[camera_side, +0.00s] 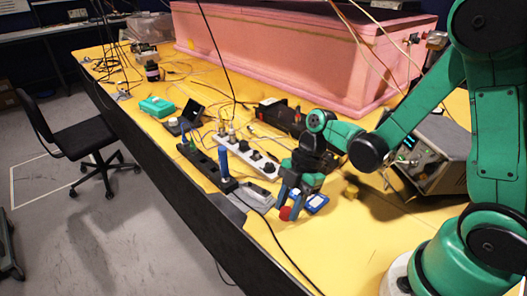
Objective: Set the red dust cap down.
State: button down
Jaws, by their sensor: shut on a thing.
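The red dust cap (285,213) is a small round red piece near the front edge of the yellow table. My gripper (286,203) points down at it from above, with its fingers at the cap. The gripper is shut on the red cap. The fingers partly cover the cap, and I cannot tell whether its underside touches the table.
Power strips (245,150) with plugs and cables lie behind and to the left. A grey instrument (432,150) stands at right. The yellow table (330,245) is clear in front, and a black cable runs along its edge.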

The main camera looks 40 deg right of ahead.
jog(key=shift+f, duration=0.65)
jog(key=shift+f, duration=0.1)
jog(key=c, duration=0.5)
grip_release()
jog(key=shift+c, duration=0.2)
notch_tip(320, 180, up, 13)
jog(key=d+m+t+h, duration=0.2)
jog(key=m+t+h, duration=0.2)
jog(key=m, duration=1.4)
jog(key=t, duration=0.3)
jog(key=shift+s+d+r, duration=0.2)
jog(key=shift+s+d, duration=0.15)
jog(key=shift+s, duration=0.05)
